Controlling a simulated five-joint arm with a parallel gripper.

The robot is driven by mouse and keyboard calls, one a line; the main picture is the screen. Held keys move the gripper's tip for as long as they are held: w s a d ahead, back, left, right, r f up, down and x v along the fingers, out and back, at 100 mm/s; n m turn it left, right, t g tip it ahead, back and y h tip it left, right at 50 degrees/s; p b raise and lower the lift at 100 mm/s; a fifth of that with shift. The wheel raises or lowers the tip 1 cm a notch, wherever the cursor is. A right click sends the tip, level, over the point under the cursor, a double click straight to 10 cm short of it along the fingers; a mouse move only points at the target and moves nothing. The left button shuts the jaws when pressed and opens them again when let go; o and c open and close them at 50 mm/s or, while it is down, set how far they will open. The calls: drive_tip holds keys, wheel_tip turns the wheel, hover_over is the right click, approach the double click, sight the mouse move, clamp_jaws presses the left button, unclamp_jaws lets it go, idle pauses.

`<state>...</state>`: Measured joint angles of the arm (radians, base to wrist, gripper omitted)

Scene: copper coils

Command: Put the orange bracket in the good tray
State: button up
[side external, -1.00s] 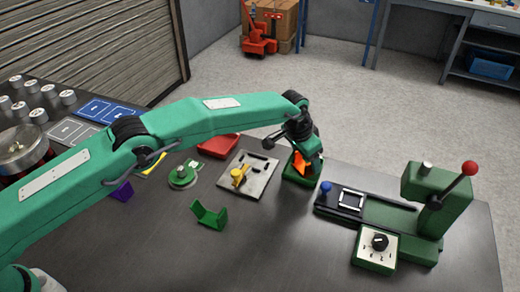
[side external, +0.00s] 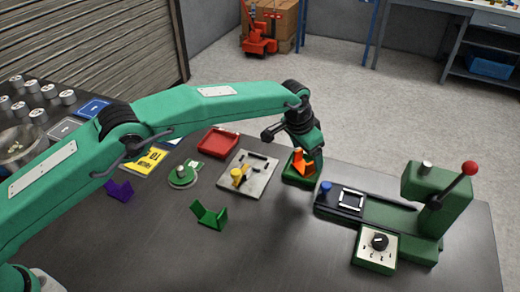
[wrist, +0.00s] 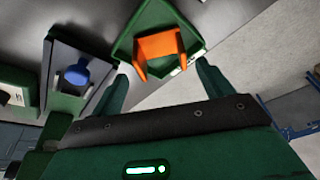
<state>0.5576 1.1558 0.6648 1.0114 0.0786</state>
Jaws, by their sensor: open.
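The orange bracket (side external: 302,166) sits inside the small green tray (side external: 300,182) at the table's far edge. In the wrist view the bracket (wrist: 160,44) lies within the raised walls of the green tray (wrist: 198,42), apart from my fingers. The tray has a white label on one wall, too small to read. My gripper (wrist: 163,86) is open, with a finger on either side and nothing between them. In the side view my gripper (side external: 308,150) is just above the bracket and hides part of it.
A red tray (side external: 217,143) and a grey plate with a yellow part (side external: 250,175) stand to the left. A green bracket (side external: 209,216) and a purple bracket (side external: 120,191) lie on the table. A green press (side external: 430,200) stands to the right. The front middle is clear.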

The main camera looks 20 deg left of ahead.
drive_tip(key=v, duration=0.9)
drive_tip(key=shift+r, duration=0.2)
drive_tip(key=shift+a, duration=0.1)
drive_tip(key=s+a+r+n, duration=0.1)
drive_tip(key=s+a+r, duration=0.35)
drive_tip(key=a, duration=0.25)
drive_tip(key=s+a+r+n+t, duration=0.1)
drive_tip(key=s+a+r, duration=0.2)
drive_tip(key=a+r, duration=0.4)
drive_tip(key=s+a+r+n, duration=0.1)
drive_tip(key=s+a+r, duration=0.35)
drive_tip(key=a, duration=0.35)
drive_tip(key=s+a+f+n, duration=0.1)
drive_tip(key=s+a, duration=0.3)
drive_tip(key=s, duration=0.4)
drive_tip(key=s+a+f+n+t+y, duration=0.1)
drive_tip(key=s+a+f, duration=0.1)
drive_tip(key=s+a, duration=0.3)
drive_tip(key=s+a+f+n+y, duration=0.1)
drive_tip(key=s+a, duration=0.4)
drive_tip(key=s, duration=0.6)
drive_tip(key=shift+s+a+f+n+t, duration=0.2)
drive_tip(key=shift+s+f+n+t, duration=0.1)
drive_tip(key=shift+f+n, duration=0.35)
